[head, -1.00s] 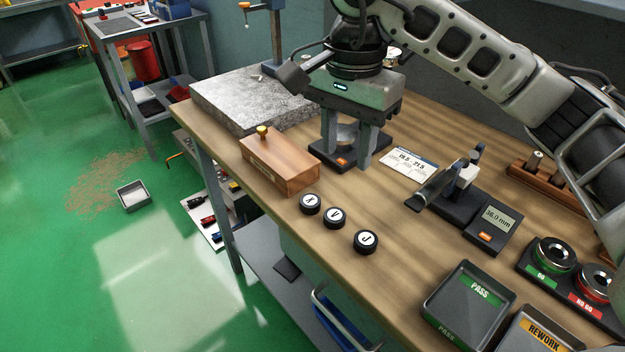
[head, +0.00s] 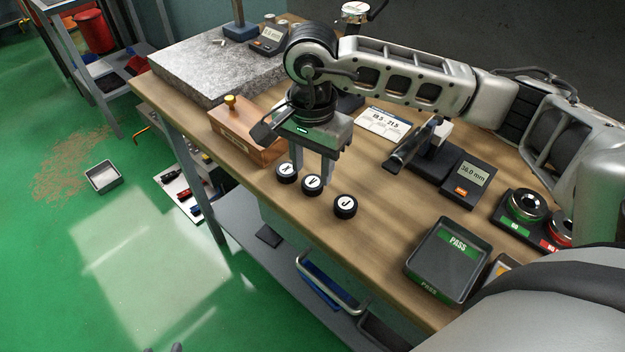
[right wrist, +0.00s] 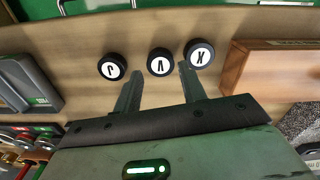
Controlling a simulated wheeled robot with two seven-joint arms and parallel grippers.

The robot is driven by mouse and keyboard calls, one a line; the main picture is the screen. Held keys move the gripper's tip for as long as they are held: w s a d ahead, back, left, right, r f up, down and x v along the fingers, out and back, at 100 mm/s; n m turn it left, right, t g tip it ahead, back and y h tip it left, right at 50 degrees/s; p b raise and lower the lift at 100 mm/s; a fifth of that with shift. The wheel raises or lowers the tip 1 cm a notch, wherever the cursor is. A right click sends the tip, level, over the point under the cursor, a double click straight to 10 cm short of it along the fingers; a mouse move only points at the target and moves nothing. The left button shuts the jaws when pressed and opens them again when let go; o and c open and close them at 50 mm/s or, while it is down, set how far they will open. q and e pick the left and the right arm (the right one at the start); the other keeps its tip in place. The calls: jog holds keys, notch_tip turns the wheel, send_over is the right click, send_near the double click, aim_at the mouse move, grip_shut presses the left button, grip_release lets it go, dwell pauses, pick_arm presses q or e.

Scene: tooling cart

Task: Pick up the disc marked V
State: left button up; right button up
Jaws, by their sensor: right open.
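The disc marked V (head: 312,184) is black with a white top and lies on the wooden bench between two like discs. It also shows in the right wrist view (right wrist: 161,62), ahead of the fingertips. The disc marked X (head: 287,172) is on its left and the disc marked J (head: 344,206) on its right in the head view. My right gripper (head: 312,178) is open and empty, pointing down just behind the V and X discs. In the right wrist view its fingers (right wrist: 160,70) are spread, one tip close to the X disc.
A wooden box with a yellow knob (head: 236,125) stands left of the right gripper, by a granite slab (head: 205,62). A gauge with a display (head: 466,180) and a PASS tray (head: 448,262) are to the right. The bench's front edge runs close to the discs.

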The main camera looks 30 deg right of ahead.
aim_at(312, 182)
notch_tip(312, 182, down, 3)
jog(key=shift+f, duration=0.15)
jog(key=c, duration=0.7)
